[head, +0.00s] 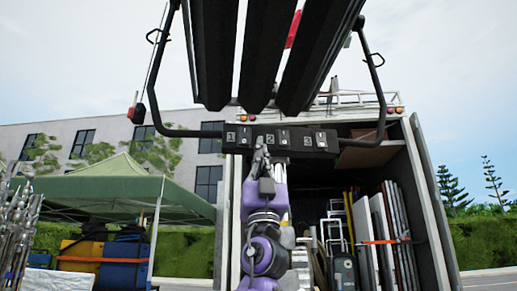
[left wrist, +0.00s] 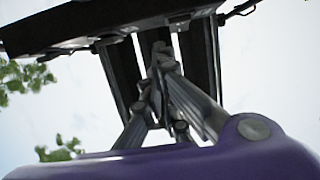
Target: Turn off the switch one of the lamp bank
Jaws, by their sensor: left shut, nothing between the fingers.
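The lamp bank's black control box (head: 300,152) hangs under several long dark lamp panels (head: 265,45). Its front has labels 1, 2 and 3, each beside a small switch. Switch one (head: 244,135) is at the left end; its position is too small to tell. My left gripper (head: 261,143) is shut and empty, pointing up in front of the box. In the head view its tips overlap the box between switch one and label 2; contact cannot be told. In the left wrist view the shut fingers (left wrist: 160,62) point up toward the box's underside (left wrist: 100,25). My right gripper is not in view.
A curved black tube frame (head: 157,112) surrounds the lamp bank on both sides. Behind stands an open truck (head: 428,200) loaded with boards and gear. A green canopy (head: 115,185) is at the left. Open air lies left of the box.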

